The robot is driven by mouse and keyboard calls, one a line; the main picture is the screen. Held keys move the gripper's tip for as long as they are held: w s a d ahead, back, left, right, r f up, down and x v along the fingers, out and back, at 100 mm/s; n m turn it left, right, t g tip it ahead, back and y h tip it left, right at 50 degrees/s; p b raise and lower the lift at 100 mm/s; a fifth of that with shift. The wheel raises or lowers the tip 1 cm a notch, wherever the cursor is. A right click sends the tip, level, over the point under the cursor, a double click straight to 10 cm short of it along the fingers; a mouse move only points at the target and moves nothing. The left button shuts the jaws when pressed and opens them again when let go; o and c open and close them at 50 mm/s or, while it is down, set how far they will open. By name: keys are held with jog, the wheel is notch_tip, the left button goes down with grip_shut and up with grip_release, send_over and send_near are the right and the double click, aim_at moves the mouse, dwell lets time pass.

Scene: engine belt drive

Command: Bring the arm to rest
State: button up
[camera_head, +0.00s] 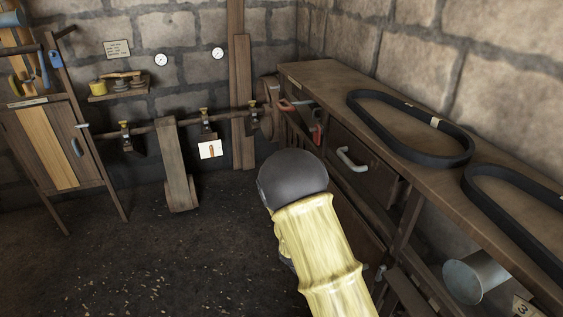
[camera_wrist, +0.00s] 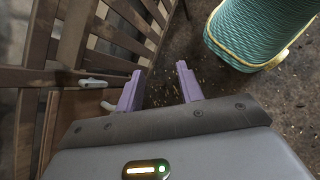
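My arm shows in the head view as a yellow-sleeved link with a dark rounded joint, reaching forward beside the workbench (camera_head: 312,78). My gripper is hidden in the head view. In the wrist view my gripper (camera_wrist: 160,84) has its two purple fingers apart, with only dark floor visible between them. It holds nothing. Wooden slats (camera_wrist: 70,40) and a pale handle (camera_wrist: 93,82) show to the left of the fingers.
Two black belts (camera_head: 405,148) (camera_head: 520,225) lie on the bench, which has a grey drawer handle (camera_head: 352,160). A grey metal bucket (camera_head: 475,277) is at lower right. A shaft (camera_head: 185,124) runs along the back wall. A wooden cabinet (camera_head: 50,145) stands left. Floor (camera_head: 150,250) at left is clear.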

jog(key=s+r+m+t+y+p, duration=0.2)
jog(key=r+p, duration=0.4)
jog(key=r, duration=0.8)
jog(key=s+r+m+t+y+p, duration=0.2)
jog(key=r+m+y+p, duration=0.3)
jog(key=r, duration=1)
jog(key=m+t+p, duration=0.1)
jog(key=m+p, duration=0.1)
jog(key=shift+s+a+r+m+t+y, duration=0.2)
jog(key=shift+s+m+t+y, duration=0.1)
jog(key=shift+s, duration=0.1)
jog(key=shift+f, duration=0.1)
jog(key=shift+w, duration=0.15)
